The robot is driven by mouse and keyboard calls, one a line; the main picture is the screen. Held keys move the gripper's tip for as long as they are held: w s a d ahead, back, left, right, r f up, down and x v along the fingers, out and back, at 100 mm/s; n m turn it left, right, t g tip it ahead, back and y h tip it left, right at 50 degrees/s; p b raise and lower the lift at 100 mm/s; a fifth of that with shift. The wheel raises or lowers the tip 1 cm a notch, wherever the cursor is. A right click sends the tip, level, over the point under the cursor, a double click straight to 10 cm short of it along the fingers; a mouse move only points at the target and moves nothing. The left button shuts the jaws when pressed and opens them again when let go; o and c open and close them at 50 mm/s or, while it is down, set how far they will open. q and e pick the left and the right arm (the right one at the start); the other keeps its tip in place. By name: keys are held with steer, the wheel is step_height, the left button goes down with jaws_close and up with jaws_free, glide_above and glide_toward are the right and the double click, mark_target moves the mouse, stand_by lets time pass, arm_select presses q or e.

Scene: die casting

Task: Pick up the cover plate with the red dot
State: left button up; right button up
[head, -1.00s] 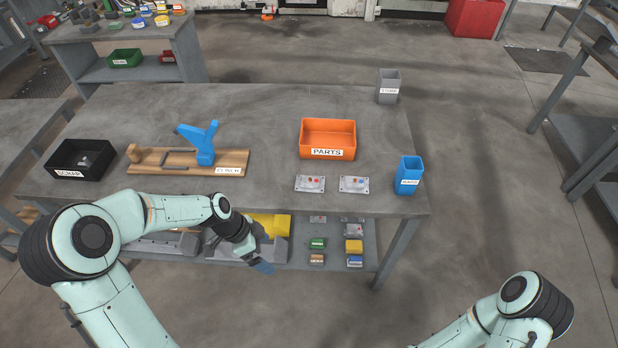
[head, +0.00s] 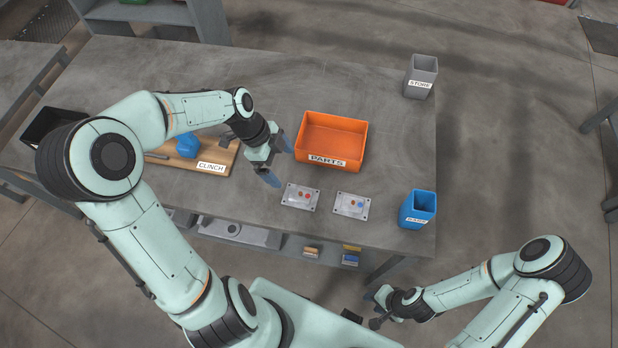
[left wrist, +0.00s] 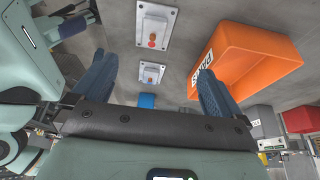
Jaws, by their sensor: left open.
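The cover plate with the red dot (head: 301,197) is a light grey plate lying flat on the table, in front of the orange parts bin. It also shows at the top of the left wrist view (left wrist: 157,22). A similar plate with a blue dot (head: 351,206) lies to its right. My left gripper (head: 279,161) is open and empty, above the table to the upper left of the red-dot plate and apart from it. My right gripper (head: 379,306) is in front of the table, away from the plates; its jaw state is unclear.
The orange parts bin (head: 331,160) stands just right of my left gripper. A blue holder (head: 417,209) is at the right front edge, and a grey store bin (head: 421,76) is at the back right. The clinch board (head: 221,155) lies left. The table's back middle is clear.

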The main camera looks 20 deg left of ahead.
arm_select(q)
glide_toward(301, 194)
steer(key=x, duration=0.2)
steer(key=shift+w+f+b, duration=0.15)
steer(key=shift+f+b, duration=0.25)
steer(key=x, duration=0.5)
steer(key=shift+d+f+b, duration=0.2)
steer(key=shift+f+b, duration=0.15)
steer(key=c, duration=1.5)
step_height(301, 194, up, 9)
steer(key=p, duration=0.1)
steer(key=shift+c, duration=0.2)
steer(key=w+d+r+n+t+y, duration=0.1)
steer(key=w+r+n+t+y, duration=0.1)
steer(key=w+n, duration=0.3)
steer(key=w+d+r+n+t+y, duration=0.1)
steer(key=w+n, duration=0.3)
steer(key=n, duration=0.7)
steer(key=shift+w+d+r+t+y, duration=0.4)
steer(key=shift+r+y, duration=0.05)
steer(key=shift+y, duration=0.25)
arm_select(e)
steer(key=shift+s+f, duration=0.2)
steer(key=shift+s, duration=0.25)
